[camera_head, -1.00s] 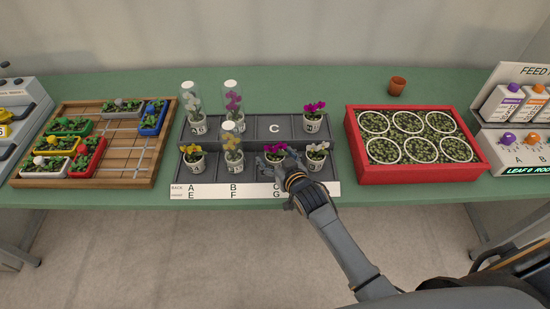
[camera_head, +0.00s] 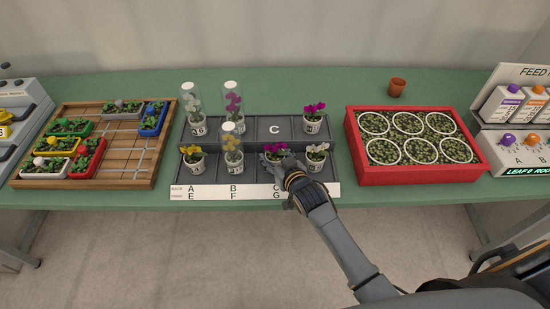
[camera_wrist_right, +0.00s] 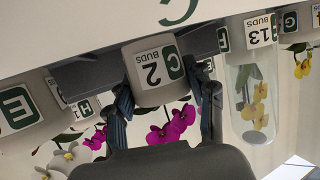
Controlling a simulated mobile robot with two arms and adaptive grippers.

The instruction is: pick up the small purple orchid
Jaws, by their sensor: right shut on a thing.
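The small purple orchid (camera_head: 276,148) stands in the front row of the dark rack, in the third compartment from the left. My right gripper (camera_head: 276,161) reaches in from the front and is shut on its white pot. In the right wrist view, upside down, my right gripper (camera_wrist_right: 166,96) has one finger on each side of the pot (camera_wrist_right: 155,68), labelled "C", "2" and "BUDS". Magenta flowers (camera_wrist_right: 168,127) show between the fingers. No lift off the rack is visible. My left gripper is not in view.
Another magenta orchid (camera_head: 314,108) stands at the back right. A white orchid (camera_head: 317,152) stands close right of my gripper. Glass-covered orchids (camera_head: 233,98) and a yellow one (camera_head: 192,154) are left. A red crate (camera_head: 422,173) is right, a wooden tray (camera_head: 125,160) left.

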